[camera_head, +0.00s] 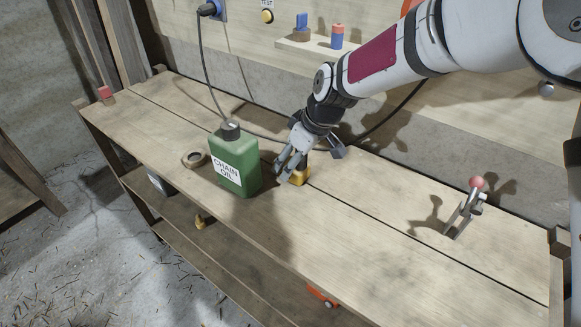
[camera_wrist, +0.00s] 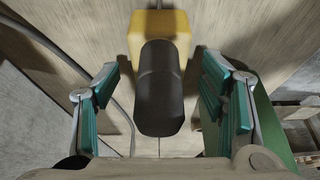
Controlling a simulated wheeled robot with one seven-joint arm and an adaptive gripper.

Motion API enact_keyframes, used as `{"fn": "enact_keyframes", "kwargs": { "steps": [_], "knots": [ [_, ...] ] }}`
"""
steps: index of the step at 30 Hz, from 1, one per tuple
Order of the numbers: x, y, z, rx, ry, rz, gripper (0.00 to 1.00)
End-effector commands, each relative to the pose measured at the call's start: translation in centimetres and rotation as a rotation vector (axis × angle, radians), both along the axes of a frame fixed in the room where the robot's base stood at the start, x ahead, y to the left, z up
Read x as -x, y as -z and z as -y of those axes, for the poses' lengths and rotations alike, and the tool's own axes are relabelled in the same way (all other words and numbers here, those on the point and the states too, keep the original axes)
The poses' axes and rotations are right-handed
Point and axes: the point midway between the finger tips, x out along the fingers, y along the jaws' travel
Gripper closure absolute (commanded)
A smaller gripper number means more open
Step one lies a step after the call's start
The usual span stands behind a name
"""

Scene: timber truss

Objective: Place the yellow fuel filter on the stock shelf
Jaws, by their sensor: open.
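A yellow block-like thing (camera_head: 299,177), which looks like the fuel filter, is on the bench top just right of the green bottle. In the wrist view its yellow body (camera_wrist: 160,30) has a thick black cylinder (camera_wrist: 160,90) pointing toward the camera. My gripper (camera_head: 291,166) is down over it, with its fingers apart on either side of the black cylinder and gaps visible at both sides. A small wall shelf (camera_head: 312,47) holds a blue piece in a brown base and a blue-and-red cylinder. I cannot tell whether it is the stock shelf.
The green chain oil bottle (camera_head: 236,165) stands close left of my gripper, with a ring (camera_head: 194,159) beside it. A red-knobbed clamp (camera_head: 466,205) is at the right. A lower shelf (camera_head: 225,258) under the bench has a small yellowish item (camera_head: 199,221). The front right bench top is clear.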

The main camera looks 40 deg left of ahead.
Motion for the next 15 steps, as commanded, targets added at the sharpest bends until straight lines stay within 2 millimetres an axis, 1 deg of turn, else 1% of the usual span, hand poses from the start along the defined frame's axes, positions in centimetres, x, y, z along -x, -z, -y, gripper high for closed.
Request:
{"fn": "enact_keyframes", "kwargs": {
  "steps": [1, 4, 12, 13, 14, 15],
  "knots": [
    [0.0, 0.6, -0.3, 0.000, 0.000, 0.000, 0.35],
    [0.0, 1.4, -0.6, 0.001, 0.000, 0.001, 0.35],
    [0.0, 1.7, -0.7, 0.000, 0.001, 0.002, 0.35],
    [-0.1, 1.7, -0.7, 0.000, 0.001, 0.002, 0.40],
    [0.0, 1.7, -0.7, 0.000, 0.001, 0.002, 0.46],
    [0.0, 1.7, -0.7, 0.000, 0.001, 0.002, 0.55]
  ]
}}
